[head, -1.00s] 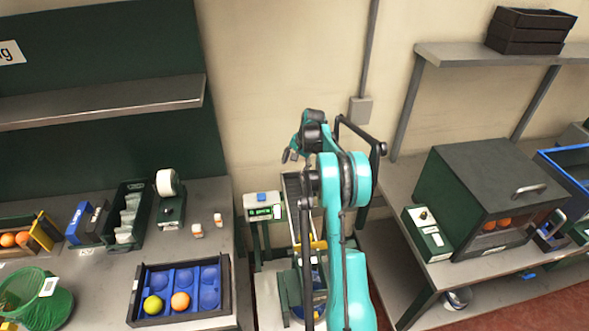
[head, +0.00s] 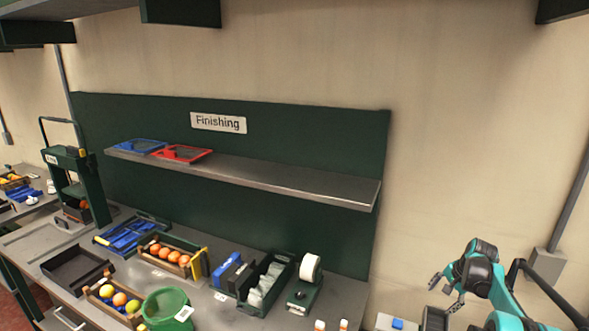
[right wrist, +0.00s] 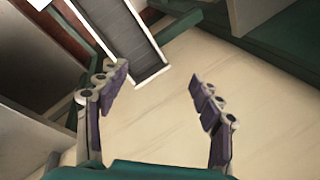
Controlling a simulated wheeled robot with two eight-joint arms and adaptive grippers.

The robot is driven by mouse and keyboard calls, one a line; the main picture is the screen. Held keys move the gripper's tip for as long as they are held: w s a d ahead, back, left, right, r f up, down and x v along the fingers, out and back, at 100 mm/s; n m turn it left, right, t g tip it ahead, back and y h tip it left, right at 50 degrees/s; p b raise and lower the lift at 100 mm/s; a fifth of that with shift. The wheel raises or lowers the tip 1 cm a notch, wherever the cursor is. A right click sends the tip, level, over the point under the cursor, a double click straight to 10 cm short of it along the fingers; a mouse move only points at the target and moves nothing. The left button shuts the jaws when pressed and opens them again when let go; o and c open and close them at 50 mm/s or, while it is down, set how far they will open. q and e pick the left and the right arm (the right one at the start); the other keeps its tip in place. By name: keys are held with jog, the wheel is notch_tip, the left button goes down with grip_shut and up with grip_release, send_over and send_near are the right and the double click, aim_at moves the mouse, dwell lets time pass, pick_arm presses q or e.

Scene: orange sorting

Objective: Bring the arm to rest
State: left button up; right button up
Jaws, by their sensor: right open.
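My right arm (head: 497,300) shows in teal and black at the lower right of the head view, in front of the bare wall and right of the bench. Its gripper (head: 446,290) points left and down, in the air. In the right wrist view the gripper (right wrist: 157,85) is open, with its two fingers wide apart and nothing between them. A pale surface and a grey ribbed strip (right wrist: 122,42) lie beyond the fingers. The lower part of the arm is cut off by the picture's edge. My left gripper is not in view.
The bench (head: 335,293) carries an orange crate (head: 147,254), a mixed fruit crate (head: 93,298), a green bin (head: 165,307), a black tray (head: 75,270) and a label roll (head: 310,268). A shelf (head: 290,183) holds blue and red trays.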

jog(key=s+a+r+n+b, duration=0.2)
jog(key=s+a, duration=0.2)
jog(key=a, duration=0.4)
jog(key=s+a+r+n+t+h+b, duration=0.1)
jog(key=s+a+r+n+b, duration=0.2)
jog(key=a, duration=0.5)
jog(key=s+a+r+n+b, duration=0.2)
jog(key=s+a, duration=0.3)
jog(key=a, duration=0.3)
jog(key=s+a+f+n+t+b, duration=0.1)
jog(key=s+a+f+n+b, duration=0.1)
jog(key=s+a+f, duration=0.3)
jog(key=s+a+f+n+t+b, duration=0.1)
jog(key=s+a+f+n+b, duration=0.2)
jog(key=s, duration=0.9)
jog(key=a+f+n, duration=0.2)
jog(key=a+f, duration=0.1)
jog(key=shift+s+a+t+b, duration=0.2)
jog(key=shift+s+t+b, duration=0.1)
jog(key=shift+s+b, duration=0.1)
